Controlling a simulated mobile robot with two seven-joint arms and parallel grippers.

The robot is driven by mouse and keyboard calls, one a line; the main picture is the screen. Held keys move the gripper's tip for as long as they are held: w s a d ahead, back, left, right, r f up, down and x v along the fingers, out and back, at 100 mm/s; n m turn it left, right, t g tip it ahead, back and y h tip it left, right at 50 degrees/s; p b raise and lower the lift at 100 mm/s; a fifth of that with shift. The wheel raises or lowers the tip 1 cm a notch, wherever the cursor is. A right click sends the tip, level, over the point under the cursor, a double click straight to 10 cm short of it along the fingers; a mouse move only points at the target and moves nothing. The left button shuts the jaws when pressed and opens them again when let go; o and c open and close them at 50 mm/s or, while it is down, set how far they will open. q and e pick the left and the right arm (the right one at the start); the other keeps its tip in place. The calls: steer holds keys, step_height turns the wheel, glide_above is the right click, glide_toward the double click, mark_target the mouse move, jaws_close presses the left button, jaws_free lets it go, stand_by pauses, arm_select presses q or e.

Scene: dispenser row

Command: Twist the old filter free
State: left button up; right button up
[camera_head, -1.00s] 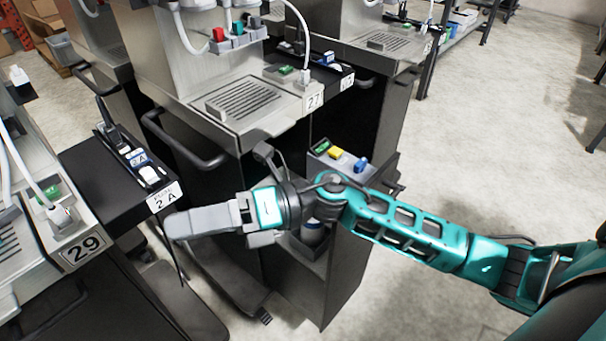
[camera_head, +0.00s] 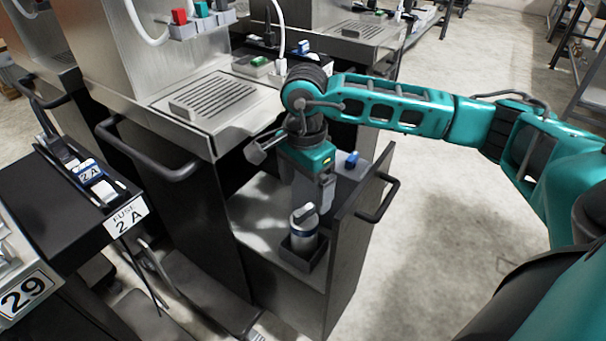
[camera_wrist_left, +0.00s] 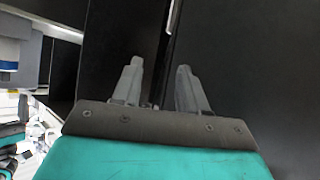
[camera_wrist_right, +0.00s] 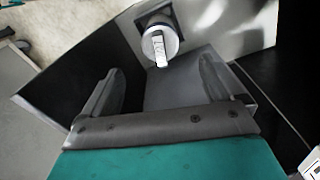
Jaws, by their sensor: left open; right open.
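A silver cylindrical filter (camera_head: 304,230) with a raised grip bar on top stands upright in a square dark holder (camera_head: 302,257) in the pulled-out drawer. My right gripper (camera_head: 317,200) points down above the drawer, a little behind the filter and apart from it. In the right wrist view the filter (camera_wrist_right: 160,46) shows beyond the open, empty fingers, with its grip bar facing the camera. My left gripper (camera_wrist_left: 159,70) shows only in the left wrist view, open and empty in front of dark panels.
The drawer front (camera_head: 357,240) with its dark handle (camera_head: 379,199) stands close to the right gripper. The drip-tray counter (camera_head: 215,100) and a bar handle (camera_head: 150,158) lie to the left. A fuse box (camera_head: 85,190) labelled 2 A is farther left. Open floor lies on the right.

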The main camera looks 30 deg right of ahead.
mark_target(304, 210)
arm_select(q)
step_height(304, 210, down, 2)
steer(key=shift+s+b, duration=0.15)
steer(key=shift+b, duration=0.55)
arm_select(e)
step_height(304, 210, down, 10)
steer(key=shift+a+r, duration=0.1)
steer(key=shift+r, duration=0.1)
